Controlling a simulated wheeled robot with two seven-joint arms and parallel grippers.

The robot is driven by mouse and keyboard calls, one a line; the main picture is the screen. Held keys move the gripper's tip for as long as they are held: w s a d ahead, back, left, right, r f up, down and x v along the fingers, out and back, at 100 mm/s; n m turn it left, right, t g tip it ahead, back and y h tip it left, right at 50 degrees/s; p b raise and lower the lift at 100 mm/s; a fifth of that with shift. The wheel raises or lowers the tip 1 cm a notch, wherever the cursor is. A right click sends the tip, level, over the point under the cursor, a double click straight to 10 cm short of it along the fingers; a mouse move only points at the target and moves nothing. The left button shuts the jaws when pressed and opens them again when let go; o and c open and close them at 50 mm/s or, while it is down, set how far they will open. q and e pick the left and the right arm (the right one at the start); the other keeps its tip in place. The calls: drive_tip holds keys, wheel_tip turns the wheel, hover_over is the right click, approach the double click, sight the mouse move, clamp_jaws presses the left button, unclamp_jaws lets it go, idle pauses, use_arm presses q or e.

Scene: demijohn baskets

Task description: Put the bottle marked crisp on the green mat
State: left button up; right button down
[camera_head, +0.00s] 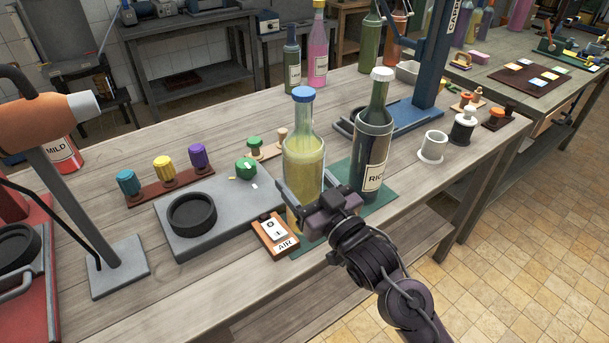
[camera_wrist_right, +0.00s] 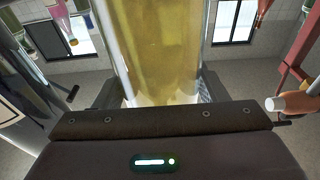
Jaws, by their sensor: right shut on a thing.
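A clear bottle of yellow liquid with a blue cap (camera_head: 304,150) stands upright at the green mat (camera_head: 380,196). No word on it shows, so I cannot tell whether it is the one marked crisp. My right gripper (camera_head: 318,204) is shut around its lower part, with its jaws on either side in the right wrist view (camera_wrist_right: 158,98). The bottle's base is hidden behind the gripper, so I cannot tell whether it touches the mat. A dark green bottle (camera_head: 373,140) with a white cap, label starting "RIC", stands on the mat close at its right. My left gripper is out of view.
A switch box marked AIR (camera_head: 276,236) lies just left of the gripper. A grey base with a black ring (camera_head: 192,213) is further left, near coloured knobs (camera_head: 164,168). A blue stand (camera_head: 425,75) and a white spool (camera_head: 432,147) are at the right.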

drive_tip(key=shift+r, duration=0.25)
drive_tip(key=c, duration=0.7)
unclamp_jaws()
drive_tip(key=shift+f, duration=0.4)
drive_tip(key=o, duration=0.4)
drive_tip(key=shift+r, duration=0.1)
drive_tip(key=shift+r, duration=0.1)
drive_tip(key=shift+b+v, duration=1.05)
drive_tip(key=shift+v, duration=5.05)
